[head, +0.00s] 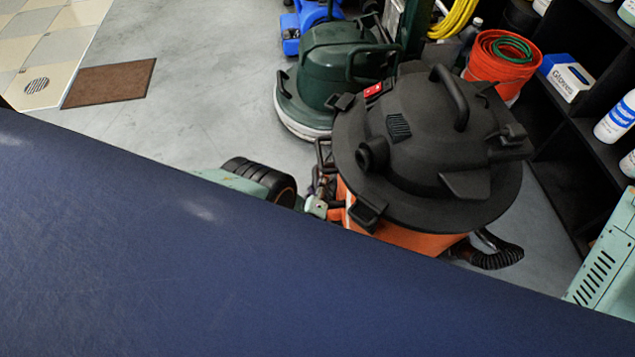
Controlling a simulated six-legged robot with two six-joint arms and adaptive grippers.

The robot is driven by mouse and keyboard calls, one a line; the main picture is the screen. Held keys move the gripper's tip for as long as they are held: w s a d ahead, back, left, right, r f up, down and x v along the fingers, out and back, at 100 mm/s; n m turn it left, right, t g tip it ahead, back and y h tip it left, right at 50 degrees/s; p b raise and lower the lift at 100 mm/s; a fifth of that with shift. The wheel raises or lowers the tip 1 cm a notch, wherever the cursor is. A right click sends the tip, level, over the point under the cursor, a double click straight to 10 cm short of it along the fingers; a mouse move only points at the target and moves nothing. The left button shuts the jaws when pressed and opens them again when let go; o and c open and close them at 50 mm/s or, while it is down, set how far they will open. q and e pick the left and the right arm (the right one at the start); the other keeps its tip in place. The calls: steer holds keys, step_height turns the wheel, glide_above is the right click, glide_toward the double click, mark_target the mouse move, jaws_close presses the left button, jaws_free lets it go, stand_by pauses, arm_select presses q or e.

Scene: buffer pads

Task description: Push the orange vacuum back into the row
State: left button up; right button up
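The orange vacuum (410,238) stands upright on the grey floor at centre right, with a wide black lid (430,150) and handle on top. A black hose curls at its lower right. The dark blue surface in front hides the vacuum's base. My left gripper (325,190) is at the vacuum's left side, low down against or very close to the orange body. Its fingers are partly hidden by the lid's rim and latch, so I cannot tell whether it is open or shut, or whether it touches. My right gripper is not in view.
A dark green floor machine (335,70) stands right behind the vacuum, with a blue machine (312,22) beyond. An orange bucket (497,68) and black shelves (572,140) with bottles are on the right. Open floor (200,110) and a brown mat (110,83) are on the left.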

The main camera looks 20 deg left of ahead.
arm_select(q)
steer(key=shift+r, duration=0.1)
stand_by(0.3)
steer(key=shift+w+r, duration=0.15)
steer(key=shift+r, duration=1.55)
step_height(320, 180, up, 4)
steer(key=shift+r, duration=1.3)
